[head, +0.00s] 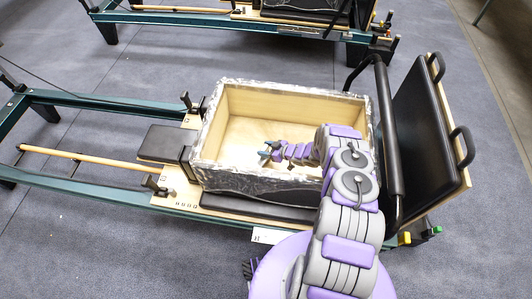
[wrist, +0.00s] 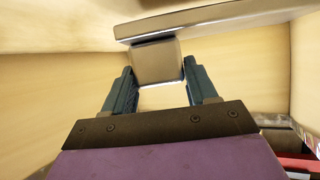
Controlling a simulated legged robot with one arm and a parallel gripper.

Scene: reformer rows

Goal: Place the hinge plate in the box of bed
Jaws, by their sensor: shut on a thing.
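The box (head: 218,165) is open-topped with pale wooden inner walls and a dark, silvery-edged outside. It sits on the black bed of the reformer. My arm reaches over its near right side, and my gripper (head: 268,152) is inside the box's opening. In the wrist view my gripper (wrist: 160,88) is shut on the hinge plate (wrist: 157,62), a grey metal piece with a block between the fingers and a long flat bar (wrist: 225,22) going off to the right. Pale wooden walls surround it there. The plate is too small to make out in the head view.
The reformer's black padded board (head: 418,125) stands upright right of the box, with a black bar before it. A black headrest (head: 165,143) is to the left. In the wrist view grey and red things (wrist: 295,162) show at lower right. Another reformer (head: 240,22) stands behind.

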